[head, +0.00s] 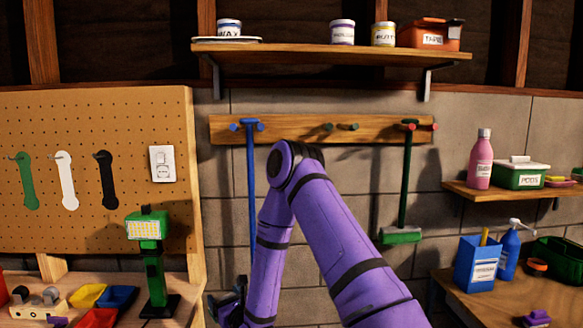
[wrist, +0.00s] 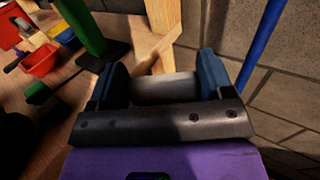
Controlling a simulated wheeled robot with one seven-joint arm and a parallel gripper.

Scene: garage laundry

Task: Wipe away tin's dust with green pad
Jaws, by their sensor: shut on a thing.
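My gripper (wrist: 165,82) has its two blue fingers on either side of a pale grey, rounded thing (wrist: 165,90) and is shut on it. Only part of this thing shows, so I cannot tell if it is a tin. In the head view my gripper (head: 228,300) is low, just right of the left bench, and what it holds cannot be made out. Tins stand on the top shelf: a wax tin (head: 229,29), a purple-banded tin (head: 341,33) and a yellow-banded tin (head: 383,35). No green pad can be identified for sure; a small dark green thing (wrist: 38,93) lies on the bench.
A green work lamp (head: 149,228) stands near the bench's right edge, close to my gripper. Coloured bins (head: 118,296) lie left of it. A blue pole (head: 251,170) hangs from the wall rack (head: 290,130). A side table (head: 530,300) with bottles stands at right.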

